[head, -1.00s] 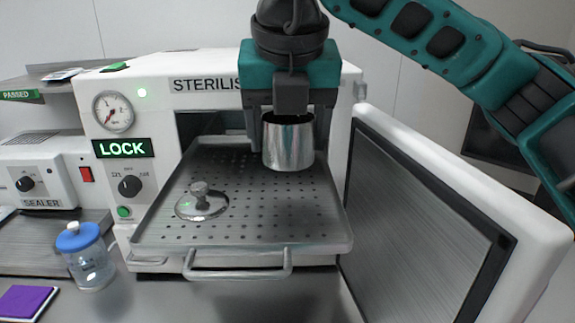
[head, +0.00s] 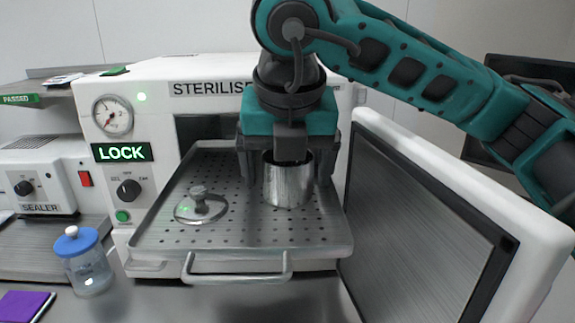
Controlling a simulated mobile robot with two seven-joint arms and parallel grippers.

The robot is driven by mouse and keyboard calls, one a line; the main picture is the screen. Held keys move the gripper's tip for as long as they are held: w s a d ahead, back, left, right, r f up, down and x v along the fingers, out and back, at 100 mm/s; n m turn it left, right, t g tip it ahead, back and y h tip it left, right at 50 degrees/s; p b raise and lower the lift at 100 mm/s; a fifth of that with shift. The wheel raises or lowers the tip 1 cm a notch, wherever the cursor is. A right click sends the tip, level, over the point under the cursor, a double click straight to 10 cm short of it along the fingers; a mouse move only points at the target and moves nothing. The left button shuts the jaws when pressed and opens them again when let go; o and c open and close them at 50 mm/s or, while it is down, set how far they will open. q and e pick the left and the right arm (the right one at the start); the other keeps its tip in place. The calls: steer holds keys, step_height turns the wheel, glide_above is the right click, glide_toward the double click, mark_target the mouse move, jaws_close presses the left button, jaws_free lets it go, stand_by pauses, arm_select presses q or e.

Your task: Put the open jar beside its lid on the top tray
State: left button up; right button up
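The open jar (head: 287,187), a plain steel cylinder without a cover, stands upright on the perforated top tray (head: 190,238), right of its lid. The lid (head: 200,209), a round disc with a knob, lies flat on the tray, knob up, with bare tray between it and the jar. My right gripper (head: 287,178) points down over the jar, its fingers spread on either side of it with small gaps. The gripper's body hides part of the jar's rim. My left gripper is not in view.
The steriliser (head: 165,110) stands behind the tray, its door (head: 430,220) swung open on the right. A tray handle (head: 237,278) sticks out in front. A blue-lidded container (head: 88,265) stands at the left, near a purple pad (head: 25,305). The tray's front right is bare.

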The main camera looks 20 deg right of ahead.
steer(key=shift+o, duration=0.3)
steer(key=shift+r, duration=0.1)
steer(key=shift+r, duration=0.25)
steer(key=p+v, duration=0.1)
steer(key=v, duration=1)
steer(key=shift+s+r, duration=0.2)
steer(key=shift+s, duration=0.05)
steer(key=shift+s+a, duration=0.1)
